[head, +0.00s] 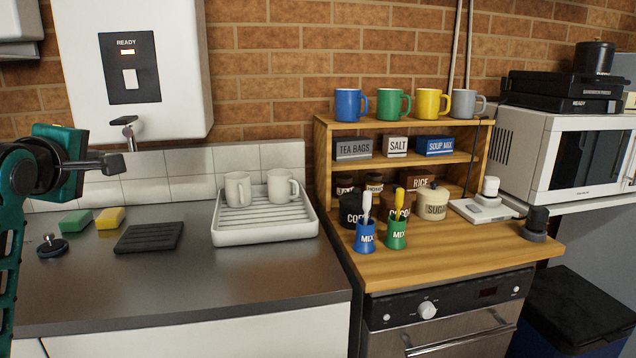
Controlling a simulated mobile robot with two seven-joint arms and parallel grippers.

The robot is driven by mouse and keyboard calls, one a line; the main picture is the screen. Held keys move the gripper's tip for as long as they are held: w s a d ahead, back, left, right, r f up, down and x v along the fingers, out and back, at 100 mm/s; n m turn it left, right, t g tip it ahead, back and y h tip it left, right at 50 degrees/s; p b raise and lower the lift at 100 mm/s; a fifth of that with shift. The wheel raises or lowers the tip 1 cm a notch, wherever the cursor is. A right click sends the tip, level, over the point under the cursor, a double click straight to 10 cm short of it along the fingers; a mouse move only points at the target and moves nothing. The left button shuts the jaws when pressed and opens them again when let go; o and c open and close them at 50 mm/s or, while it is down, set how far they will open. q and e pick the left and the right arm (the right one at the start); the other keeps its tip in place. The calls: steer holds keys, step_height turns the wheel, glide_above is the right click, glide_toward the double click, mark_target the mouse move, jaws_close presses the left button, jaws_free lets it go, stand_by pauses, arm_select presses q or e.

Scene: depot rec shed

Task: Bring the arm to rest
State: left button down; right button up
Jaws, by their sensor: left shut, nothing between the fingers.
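My left arm comes in at the left edge of the head view, in teal and black. My left gripper (108,163) is shut and empty, its dark fingers pointing right. It is in the air in front of the tiled splashback, above the metal worktop (180,285). In the picture it lies over the area just above the green sponge (76,221) and the yellow sponge (110,217). It appears apart from everything. My right gripper is not in view.
A white water heater (175,60) with a spout (125,121) hangs close by on the wall. A drying rack (262,228) with two mugs stands to the right. A wooden shelf (323,165) and a microwave (535,153) are further right. The front of the worktop is clear.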

arm_select(q)
steer(key=s+d+f+m+g+h, duration=0.1)
steer(key=s+d+f+m+g, duration=0.15)
steer(key=f, duration=0.55)
steer(key=s+d+f+m+g, duration=0.1)
steer(key=s+d+f+m, duration=0.25)
steer(key=f, duration=0.45)
steer(key=s+d+f+m+g+h, duration=0.1)
steer(key=s+d+f+m+g, duration=0.15)
steer(key=f, duration=0.55)
steer(key=s+d+f+m+g+h, duration=0.1)
steer(key=s+d+f+m+g, duration=0.3)
steer(key=s+f, duration=0.6)
steer(key=s+d+f+m+g, duration=0.1)
steer(key=s+d+f+m, duration=0.35)
steer(key=s, duration=0.85)
steer(key=w+d+f+m+t+h+p, duration=0.1)
steer(key=w+f+m+t+h+p, duration=0.1)
steer(key=w+f+t, duration=0.4)
steer(key=shift+w+d+f+m+t+p, duration=0.2)
steer(key=shift+d+f+m+t+p, duration=0.1)
steer(key=shift+m+p, duration=0.4)
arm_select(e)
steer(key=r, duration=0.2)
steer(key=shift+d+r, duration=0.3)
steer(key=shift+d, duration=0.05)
